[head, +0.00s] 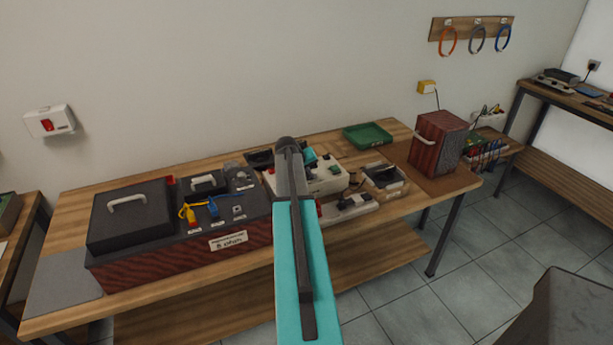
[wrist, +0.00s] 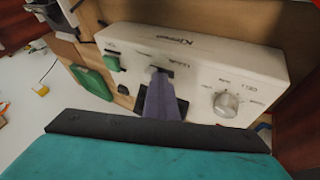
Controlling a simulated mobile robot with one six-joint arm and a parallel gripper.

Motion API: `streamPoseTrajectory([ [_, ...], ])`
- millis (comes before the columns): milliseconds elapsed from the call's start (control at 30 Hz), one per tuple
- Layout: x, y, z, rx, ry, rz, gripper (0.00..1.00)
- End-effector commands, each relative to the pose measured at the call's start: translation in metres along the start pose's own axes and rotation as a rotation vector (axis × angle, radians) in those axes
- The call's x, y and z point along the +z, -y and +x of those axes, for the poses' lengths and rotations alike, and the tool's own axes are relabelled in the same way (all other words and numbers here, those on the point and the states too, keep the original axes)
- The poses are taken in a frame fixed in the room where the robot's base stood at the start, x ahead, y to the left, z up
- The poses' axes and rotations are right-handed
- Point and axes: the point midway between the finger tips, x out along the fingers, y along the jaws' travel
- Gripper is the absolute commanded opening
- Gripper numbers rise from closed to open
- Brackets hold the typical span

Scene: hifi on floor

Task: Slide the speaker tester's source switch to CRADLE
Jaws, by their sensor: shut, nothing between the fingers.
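The speaker tester appears to be the white box (wrist: 215,62) with a round silver knob (wrist: 227,104) in the wrist view. It also shows in the head view (head: 325,183), partly covered by my arm. My gripper (wrist: 161,82) is shut and empty. Its fingertips are at a small dark slot (wrist: 153,69) in the box's face, which looks like the slide switch. The fingers hide part of this slot. I cannot tell whether they touch the switch, and its position and labels are too small to read.
A green tray (head: 367,135) lies behind the white box. A dark red case (head: 437,142) stands at the bench's right end. A large dark unit with a handle (head: 130,215) fills the left. A small device (head: 347,207) lies near the front edge.

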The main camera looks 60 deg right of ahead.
Motion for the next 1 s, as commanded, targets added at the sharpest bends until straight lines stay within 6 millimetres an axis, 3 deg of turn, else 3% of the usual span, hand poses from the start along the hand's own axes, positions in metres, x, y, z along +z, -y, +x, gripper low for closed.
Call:
streamPoseTrajectory([
  [567,0.0,0.013,-0.007,0.002,-0.004,-0.008,0.0],
  [833,0.004,0.041,-0.024,-0.001,-0.006,-0.008,0.0],
  [1000,0.004,0.038,-0.046,-0.001,-0.007,-0.005,0.0],
])
